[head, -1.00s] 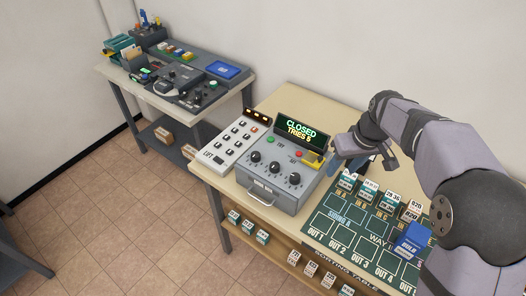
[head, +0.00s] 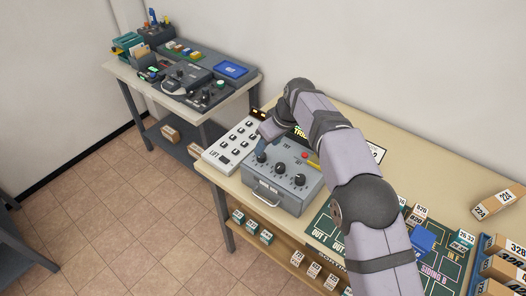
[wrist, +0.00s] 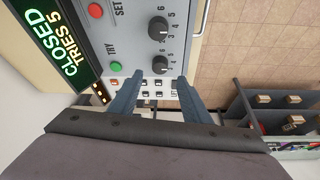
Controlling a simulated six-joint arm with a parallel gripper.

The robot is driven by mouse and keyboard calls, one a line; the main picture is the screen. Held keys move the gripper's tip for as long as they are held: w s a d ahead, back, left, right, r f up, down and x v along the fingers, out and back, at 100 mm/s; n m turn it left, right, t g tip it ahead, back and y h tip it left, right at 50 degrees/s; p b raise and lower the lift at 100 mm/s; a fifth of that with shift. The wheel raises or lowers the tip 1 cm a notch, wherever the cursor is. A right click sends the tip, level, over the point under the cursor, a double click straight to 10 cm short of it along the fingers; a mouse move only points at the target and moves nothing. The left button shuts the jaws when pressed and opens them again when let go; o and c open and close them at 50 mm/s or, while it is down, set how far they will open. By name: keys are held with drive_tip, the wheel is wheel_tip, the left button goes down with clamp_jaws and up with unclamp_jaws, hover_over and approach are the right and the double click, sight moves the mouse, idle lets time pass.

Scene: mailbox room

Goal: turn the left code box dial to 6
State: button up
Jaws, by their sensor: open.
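The grey code box (head: 285,190) stands on the near table with three black dials on its top. The left dial (head: 261,157) also shows in the wrist view (wrist: 158,63), just beyond my fingertips; its exact setting is too small to read. The middle dial (head: 279,168) and right dial (head: 300,180) sit beside it. My gripper (head: 262,143) is over the box's left side, near the left dial. In the wrist view its two fingers (wrist: 160,80) are open and apart, with nothing between them. I cannot tell the height above the dial.
The display (wrist: 52,45) reads CLOSED, TRIES 5. A green TRY button (wrist: 115,66) and red SET button (wrist: 95,10) lie near the dials. The white keypad panel (head: 232,145) stands left of the box. My arm hides much of the sorting board.

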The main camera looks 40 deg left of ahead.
sight(263, 156)
drive_tip(key=shift+p+x, duration=1.35)
drive_tip(key=shift+x, duration=1.8)
drive_tip(key=shift+d, duration=0.1)
drive_tip(key=c, duration=1)
drive_tip(key=shift+c, duration=0.2)
drive_tip(key=shift+w+n+g, duration=0.1)
drive_tip(key=shift+n+g, duration=0.2)
drive_tip(key=shift+n, duration=0.4)
